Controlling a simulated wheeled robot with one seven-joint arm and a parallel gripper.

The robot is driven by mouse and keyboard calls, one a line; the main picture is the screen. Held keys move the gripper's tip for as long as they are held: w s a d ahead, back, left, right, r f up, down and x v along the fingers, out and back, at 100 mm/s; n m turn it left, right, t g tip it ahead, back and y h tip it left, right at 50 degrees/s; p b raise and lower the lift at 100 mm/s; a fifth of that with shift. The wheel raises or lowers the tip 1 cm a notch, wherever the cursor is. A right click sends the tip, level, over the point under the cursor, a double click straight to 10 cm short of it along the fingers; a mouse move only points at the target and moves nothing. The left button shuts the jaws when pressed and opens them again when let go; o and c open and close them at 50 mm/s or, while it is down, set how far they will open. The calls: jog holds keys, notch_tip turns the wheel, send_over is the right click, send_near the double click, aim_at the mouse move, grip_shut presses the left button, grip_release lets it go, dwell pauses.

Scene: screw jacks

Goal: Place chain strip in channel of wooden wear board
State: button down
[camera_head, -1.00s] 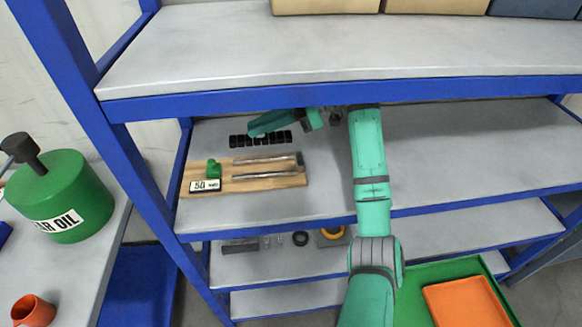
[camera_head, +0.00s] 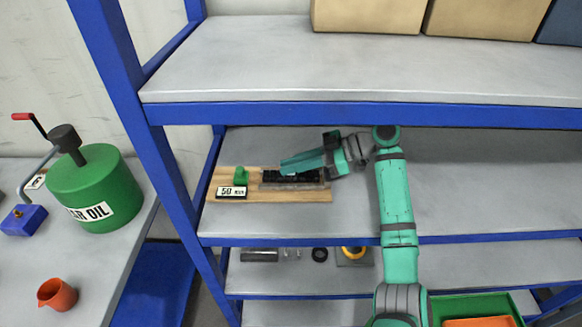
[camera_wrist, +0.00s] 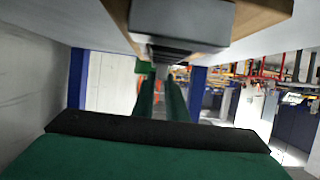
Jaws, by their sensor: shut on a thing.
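The wooden wear board (camera_head: 225,196) lies on the middle shelf, with metal rails (camera_head: 292,186) along its channel. The black segmented chain strip (camera_head: 290,178) is lined up with the channel, at or just above it. I cannot tell whether it touches the channel floor. My gripper (camera_head: 286,167) is shut on the strip, reaching in from the right and partly covering it and the back rail. In the wrist view, the fingers (camera_wrist: 160,95) point away beneath a dark band that appears to be the strip (camera_wrist: 172,50); the board (camera_wrist: 262,14) shows at the top edge.
A green part (camera_head: 241,176) and a "50" label plate (camera_head: 231,192) sit on the board's left end. The upper shelf's blue edge (camera_head: 350,114) runs above my arm. The shelf right of my arm is clear. A green oil can (camera_head: 95,188) stands on the left bench.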

jog(key=shift+f, duration=0.4)
jog(key=shift+f, duration=0.1)
jog(key=c, duration=1.8)
grip_release()
jog(key=shift+o, duration=0.2)
jog(key=shift+d, duration=0.1)
jog(key=v, duration=1.2)
jog(key=shift+w, duration=0.1)
